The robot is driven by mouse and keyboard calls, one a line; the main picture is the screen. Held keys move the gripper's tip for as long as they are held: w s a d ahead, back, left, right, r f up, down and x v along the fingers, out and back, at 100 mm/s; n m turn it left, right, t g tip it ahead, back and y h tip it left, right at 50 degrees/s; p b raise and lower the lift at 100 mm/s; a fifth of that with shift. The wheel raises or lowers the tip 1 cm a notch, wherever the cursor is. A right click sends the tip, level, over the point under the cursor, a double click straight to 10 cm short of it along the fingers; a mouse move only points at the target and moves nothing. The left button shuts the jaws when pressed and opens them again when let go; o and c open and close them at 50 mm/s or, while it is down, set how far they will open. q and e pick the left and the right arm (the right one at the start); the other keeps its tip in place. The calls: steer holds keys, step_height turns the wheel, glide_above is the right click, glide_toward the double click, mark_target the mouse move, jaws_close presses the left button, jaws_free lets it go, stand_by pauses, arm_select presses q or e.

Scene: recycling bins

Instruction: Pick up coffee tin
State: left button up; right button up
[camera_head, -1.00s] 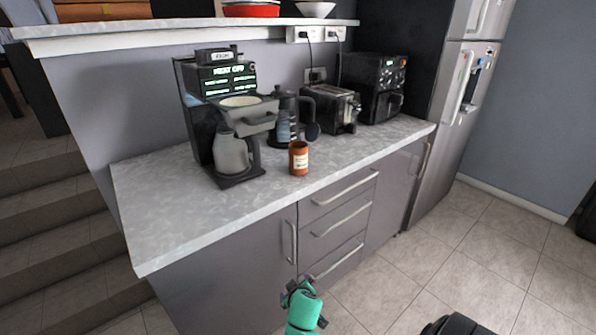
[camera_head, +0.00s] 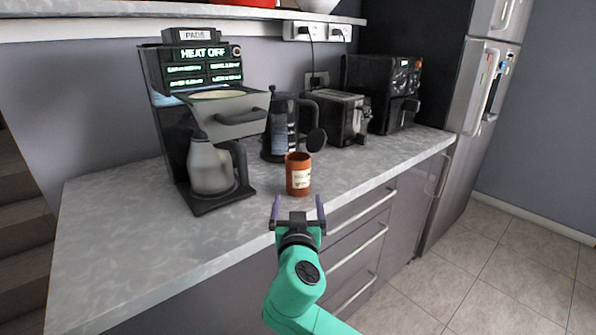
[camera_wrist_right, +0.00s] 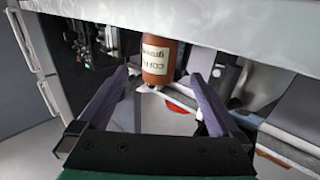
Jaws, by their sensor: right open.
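The coffee tin (camera_head: 298,176) is a small orange-brown can with a pale label, standing upright on the grey counter near its front edge. In the right wrist view the tin (camera_wrist_right: 159,60) appears beyond the fingertips, between the two fingers. My right gripper (camera_head: 298,202) is open and empty, just in front of the tin and apart from it. Its two purple fingers also show in the right wrist view (camera_wrist_right: 160,85). My left gripper is not in view.
A coffee machine (camera_head: 222,105) with a grey jug (camera_head: 210,165) stands left of the tin. A French press (camera_head: 284,128) is close behind it. A toaster (camera_head: 340,115) and a black appliance (camera_head: 382,95) stand further right. The counter (camera_head: 130,240) front left is clear.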

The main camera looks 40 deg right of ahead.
mark_target(298, 180)
steer(key=shift+w+d+r+p, duration=0.5)
steer(key=shift+w+d+r, duration=0.25)
steer(key=shift+w+d, duration=0.3)
steer(key=shift+f+x, duration=0.2)
steer(key=shift+x, duration=0.95)
steer(key=p+x, duration=0.2)
steer(key=x, duration=0.4)
steer(key=shift+w+d+f, duration=0.1)
steer(key=shift+w+d, duration=0.1)
steer(key=shift+w, duration=0.1)
steer(key=shift+w+d+f, duration=0.15)
steer(key=shift+w+f, duration=0.1)
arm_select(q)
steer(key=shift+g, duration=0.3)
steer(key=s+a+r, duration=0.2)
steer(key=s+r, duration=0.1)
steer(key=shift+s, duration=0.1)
arm_select(e)
steer(key=shift+r, duration=0.15)
steer(key=c, duration=1.6)
